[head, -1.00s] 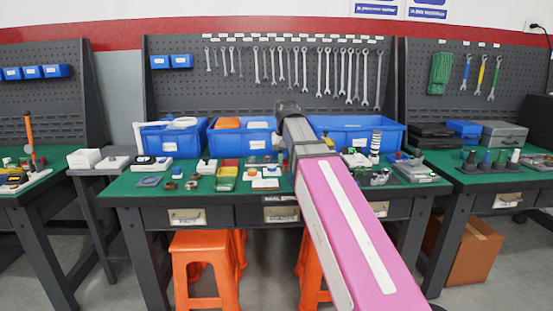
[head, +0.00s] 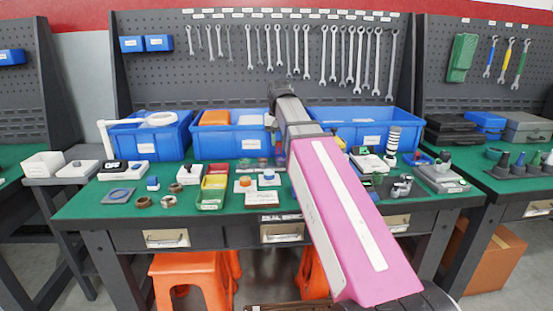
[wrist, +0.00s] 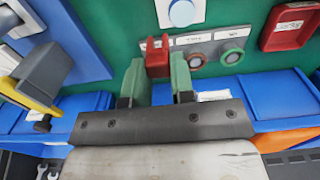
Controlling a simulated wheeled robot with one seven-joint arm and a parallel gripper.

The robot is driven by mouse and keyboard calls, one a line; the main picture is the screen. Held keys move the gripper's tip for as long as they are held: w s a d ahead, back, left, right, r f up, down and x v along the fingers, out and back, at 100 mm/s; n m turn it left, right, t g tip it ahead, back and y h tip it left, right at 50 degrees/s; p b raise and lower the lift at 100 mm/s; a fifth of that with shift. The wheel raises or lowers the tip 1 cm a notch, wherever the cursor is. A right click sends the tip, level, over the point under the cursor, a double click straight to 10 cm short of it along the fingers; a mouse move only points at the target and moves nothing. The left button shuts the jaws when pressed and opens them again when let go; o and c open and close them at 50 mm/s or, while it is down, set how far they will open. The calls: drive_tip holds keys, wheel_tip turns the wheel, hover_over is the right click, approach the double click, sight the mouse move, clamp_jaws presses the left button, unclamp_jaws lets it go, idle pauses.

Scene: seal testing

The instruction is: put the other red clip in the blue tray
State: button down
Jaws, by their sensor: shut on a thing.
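In the wrist view the red clip (wrist: 157,56) is between the tips of my gripper (wrist: 160,82). The green fingers are shut on it, and it shows just past them. It overlaps the left end of a grey strip; I cannot tell whether it touches the strip. In the head view my arm hides the clip and most of the gripper. Blue trays stand along the back of the bench: left (head: 175,143), middle (head: 220,146) and right (head: 374,137). Blue tray walls also show in the wrist view (wrist: 86,103). I see no second red clip.
A white device with a blue knob (wrist: 182,13) and a small red tray (wrist: 290,24) are close by. Several small parts crowd the green bench (head: 110,203). Wrenches hang on the pegboard behind.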

drive_tip(key=w+d+f, duration=0.2)
drive_tip(key=d, duration=0.1)
drive_tip(key=w+d+f, duration=0.2)
drive_tip(key=w+d, duration=0.1)
drive_tip(key=w+d+f, duration=0.2)
drive_tip(key=d+f, duration=0.1)
drive_tip(key=shift+w, duration=0.2)
drive_tip(key=shift+f, duration=2)
drive_tip(key=shift+f, duration=0.15)
drive_tip(key=c, duration=1)
unclamp_jaws()
